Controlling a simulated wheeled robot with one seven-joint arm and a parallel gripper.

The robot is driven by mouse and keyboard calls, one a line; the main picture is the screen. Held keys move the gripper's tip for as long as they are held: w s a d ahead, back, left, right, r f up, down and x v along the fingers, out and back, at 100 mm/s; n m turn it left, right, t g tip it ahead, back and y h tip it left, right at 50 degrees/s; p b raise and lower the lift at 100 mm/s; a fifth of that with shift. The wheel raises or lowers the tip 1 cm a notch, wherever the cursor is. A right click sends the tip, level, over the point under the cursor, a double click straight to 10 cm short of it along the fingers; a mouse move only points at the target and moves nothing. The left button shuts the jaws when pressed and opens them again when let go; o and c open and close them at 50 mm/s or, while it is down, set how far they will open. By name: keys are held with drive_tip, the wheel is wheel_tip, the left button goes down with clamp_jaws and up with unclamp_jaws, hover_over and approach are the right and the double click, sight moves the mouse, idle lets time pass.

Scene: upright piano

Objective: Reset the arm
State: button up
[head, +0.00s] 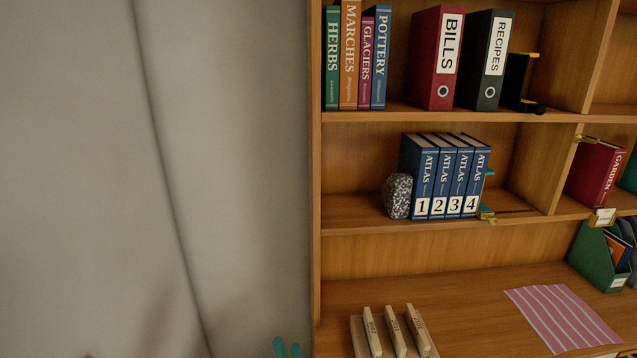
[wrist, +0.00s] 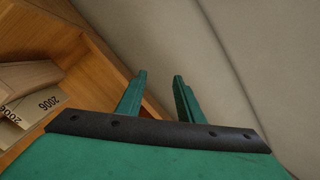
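My gripper (wrist: 158,92) shows in the wrist view as two green fingers standing apart on a dark bar, with nothing between them. In the head view only the teal tips of my gripper (head: 287,348) show at the bottom edge, in front of the grey wall and just left of the wooden shelf unit. The rest of my arm is out of the head view. In the wrist view the fingers point towards the join between the wood and the grey wall.
The wooden shelf (head: 317,200) begins right of my gripper. Labelled wooden blocks (head: 393,330) stand on its lower surface near a striped cloth (head: 562,317). Atlas volumes (head: 445,175), a speckled stone (head: 398,195) and binders (head: 437,58) stand higher. The grey wall (head: 90,150) at left is bare.

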drive_tip(key=s+d+f+m+h, duration=0.1)
drive_tip(key=s+f+h, duration=0.2)
drive_tip(key=s+f, duration=0.5)
drive_tip(key=s+d+f+m+h, duration=0.1)
drive_tip(key=s+f+h, duration=0.3)
drive_tip(key=s, duration=0.7)
drive_tip(key=s+d+n, duration=0.2)
drive_tip(key=s+n, duration=0.1)
drive_tip(key=s, duration=0.6)
drive_tip(key=s+d+n+g+y, duration=0.1)
drive_tip(key=s+n, duration=0.3)
drive_tip(key=s, duration=0.6)
drive_tip(key=shift+d, duration=0.75)
drive_tip(key=shift+w, duration=0.1)
